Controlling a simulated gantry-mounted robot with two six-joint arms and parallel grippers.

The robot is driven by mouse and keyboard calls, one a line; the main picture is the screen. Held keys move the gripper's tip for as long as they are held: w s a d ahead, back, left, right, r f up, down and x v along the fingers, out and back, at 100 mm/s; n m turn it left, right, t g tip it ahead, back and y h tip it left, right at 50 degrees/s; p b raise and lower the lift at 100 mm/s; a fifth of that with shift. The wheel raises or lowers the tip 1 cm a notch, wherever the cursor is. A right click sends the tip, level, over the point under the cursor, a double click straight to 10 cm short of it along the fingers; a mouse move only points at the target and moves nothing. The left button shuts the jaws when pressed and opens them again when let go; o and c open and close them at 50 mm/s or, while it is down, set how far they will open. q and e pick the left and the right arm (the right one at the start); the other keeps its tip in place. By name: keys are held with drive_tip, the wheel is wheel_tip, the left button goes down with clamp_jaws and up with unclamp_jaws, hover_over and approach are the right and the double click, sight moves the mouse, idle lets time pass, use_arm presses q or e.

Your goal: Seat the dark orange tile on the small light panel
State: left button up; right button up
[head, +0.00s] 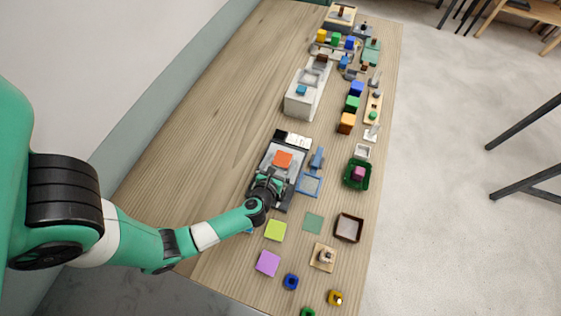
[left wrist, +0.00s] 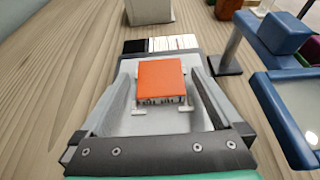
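The dark orange tile (head: 283,159) sits over a pale grey surface in a dark-framed fixture on the table. In the left wrist view the tile (left wrist: 161,79) is flat-topped and lies between two slanted grey sides, with gaps beside it. The pale surface (left wrist: 128,122) below looks like the light panel, but I cannot tell surely. Whether the tile rests fully on it is hidden. My left gripper (head: 271,184) is over the fixture's near end, just short of the tile; its fingers appear spread and not touching it. My right gripper is not in view.
A blue frame (head: 309,184) stands close on the right of the fixture. A black-and-white strip (left wrist: 160,44) lies beyond the tile. A white box (head: 300,101) is farther back. Green and purple tiles, trays and small blocks crowd the right side. The left tabletop is clear.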

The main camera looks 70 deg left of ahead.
use_arm(q)
drive_tip(key=p+v, duration=0.1)
drive_tip(key=v, duration=1)
drive_tip(key=shift+s+d+r, duration=0.15)
drive_tip(key=shift+s+d, duration=0.1)
